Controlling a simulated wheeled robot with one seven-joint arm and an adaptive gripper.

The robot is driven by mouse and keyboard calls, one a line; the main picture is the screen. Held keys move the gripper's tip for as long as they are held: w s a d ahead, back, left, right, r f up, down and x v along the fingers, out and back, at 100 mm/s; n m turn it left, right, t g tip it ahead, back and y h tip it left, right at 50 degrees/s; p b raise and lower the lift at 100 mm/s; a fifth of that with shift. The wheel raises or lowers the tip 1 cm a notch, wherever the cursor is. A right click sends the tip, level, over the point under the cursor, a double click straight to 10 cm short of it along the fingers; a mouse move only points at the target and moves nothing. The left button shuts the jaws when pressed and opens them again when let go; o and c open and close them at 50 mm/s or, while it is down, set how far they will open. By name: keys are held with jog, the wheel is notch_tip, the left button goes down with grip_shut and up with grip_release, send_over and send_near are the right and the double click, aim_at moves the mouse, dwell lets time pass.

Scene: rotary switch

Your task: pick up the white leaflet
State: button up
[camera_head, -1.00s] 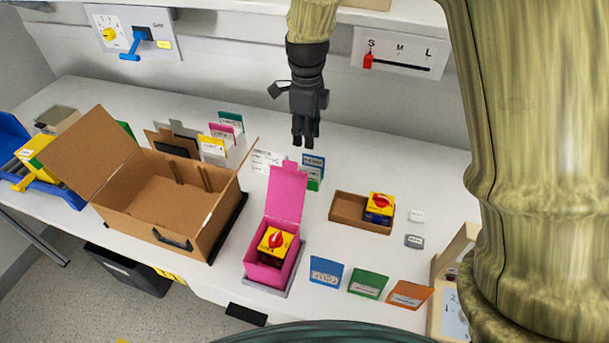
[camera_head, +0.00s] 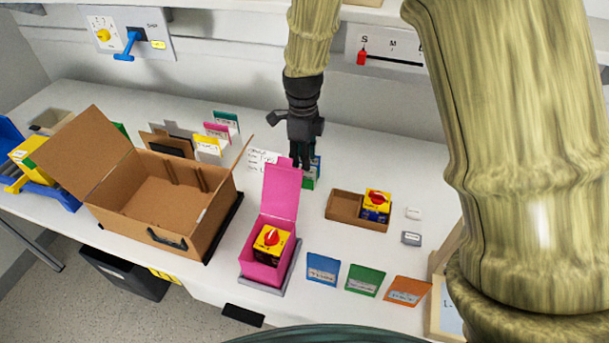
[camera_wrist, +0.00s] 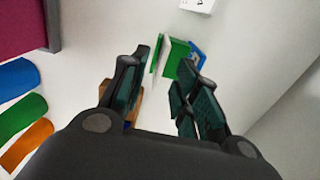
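A white printed sheet (camera_head: 263,158) lies on the table left of my gripper (camera_head: 301,164); part of it shows at the top edge of the wrist view (camera_wrist: 197,4). A small upright group of green and blue leaflets (camera_head: 310,182) stands just at my fingertips, partly hidden by them. In the wrist view the green leaflet (camera_wrist: 176,55) has a thin pale sheet beside it, between and beyond my fingertips (camera_wrist: 166,62). I cannot tell which pale sheet is the white leaflet. My gripper points down, its fingers apart and holding nothing.
A pink box (camera_head: 281,195) with a yellow-red switch stands in front of the gripper, its lid raised. A brown tray (camera_head: 344,207) with another switch lies to the right. An open cardboard box (camera_head: 160,200) stands left. Blue, green and orange cards (camera_head: 365,281) line the front.

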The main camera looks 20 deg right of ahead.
aim_at(304, 176)
jog(key=shift+d+f+p, duration=0.2)
jog(key=shift+f+p, duration=0.4)
jog(key=shift+f, duration=1.9)
grip_shut()
